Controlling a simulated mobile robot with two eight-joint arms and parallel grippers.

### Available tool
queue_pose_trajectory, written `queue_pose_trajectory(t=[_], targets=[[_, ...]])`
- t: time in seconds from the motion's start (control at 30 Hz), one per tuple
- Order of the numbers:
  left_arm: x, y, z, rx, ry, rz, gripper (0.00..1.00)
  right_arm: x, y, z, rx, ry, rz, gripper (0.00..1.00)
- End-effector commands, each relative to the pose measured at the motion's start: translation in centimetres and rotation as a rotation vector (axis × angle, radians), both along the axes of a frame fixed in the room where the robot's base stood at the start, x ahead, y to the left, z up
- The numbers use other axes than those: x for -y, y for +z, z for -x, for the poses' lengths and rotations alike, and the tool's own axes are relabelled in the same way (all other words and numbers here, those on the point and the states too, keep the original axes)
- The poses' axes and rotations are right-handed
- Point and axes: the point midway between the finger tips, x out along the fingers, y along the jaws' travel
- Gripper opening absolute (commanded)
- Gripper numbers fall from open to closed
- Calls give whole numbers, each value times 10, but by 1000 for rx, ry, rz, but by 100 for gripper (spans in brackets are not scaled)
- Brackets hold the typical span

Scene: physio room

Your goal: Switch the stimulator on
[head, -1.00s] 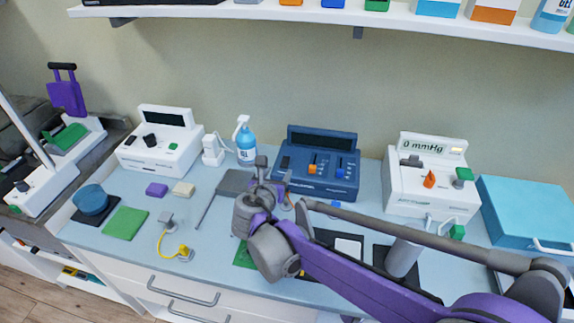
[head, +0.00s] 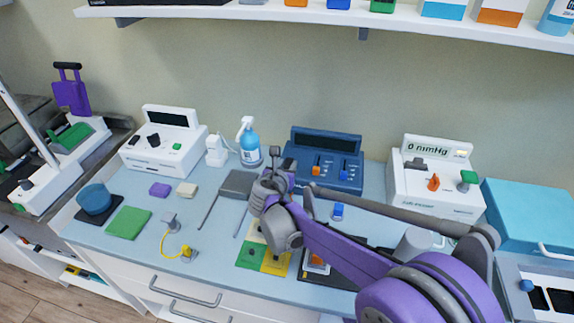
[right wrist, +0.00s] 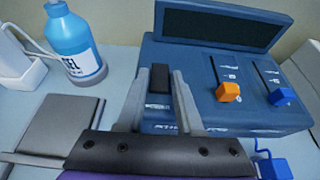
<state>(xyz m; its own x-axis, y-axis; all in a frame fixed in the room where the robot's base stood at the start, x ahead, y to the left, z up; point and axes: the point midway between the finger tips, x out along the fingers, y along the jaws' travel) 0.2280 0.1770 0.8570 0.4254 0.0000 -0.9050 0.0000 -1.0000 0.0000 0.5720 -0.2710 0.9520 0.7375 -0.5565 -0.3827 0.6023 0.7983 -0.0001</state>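The stimulator appears to be the dark blue console (head: 338,180) at the back of the worktop. It has a dark display, an orange slider and a blue slider. In the right wrist view, the console (right wrist: 245,118) fills the right half. A black rocker switch (right wrist: 160,78) stands on its left part. I cannot tell its position. My right gripper (right wrist: 158,98) is open and empty, its two grey fingers on either side of the switch in the picture. Contact cannot be told. In the head view, the right gripper (head: 282,165) is at the console's left front, hiding that corner. My left gripper is not in view.
A blue gel bottle (head: 249,145) stands left of the console, behind a grey pad (head: 237,183). White devices stand at left (head: 160,150) and right (head: 425,190). A shelf (head: 330,16) hangs above. Cards and a cable lie in front.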

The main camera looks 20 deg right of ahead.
Motion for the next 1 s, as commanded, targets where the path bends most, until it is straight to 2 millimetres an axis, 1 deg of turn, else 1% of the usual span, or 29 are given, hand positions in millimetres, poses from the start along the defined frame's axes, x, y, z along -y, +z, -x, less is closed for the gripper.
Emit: queue_pose_trajectory(t=[0.03,0.17,0.47,0.8,1.0], targets=[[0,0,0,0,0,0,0,0,0,0,0,0,0,24],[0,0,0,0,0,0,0,0,0,0,0,0,0,1],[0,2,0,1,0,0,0,1,1,0,-16,-1,-12,0],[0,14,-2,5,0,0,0,4,7,-4,-186,-4,-141,0],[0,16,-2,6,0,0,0,4,7,-5,-234,0,-178,0]])
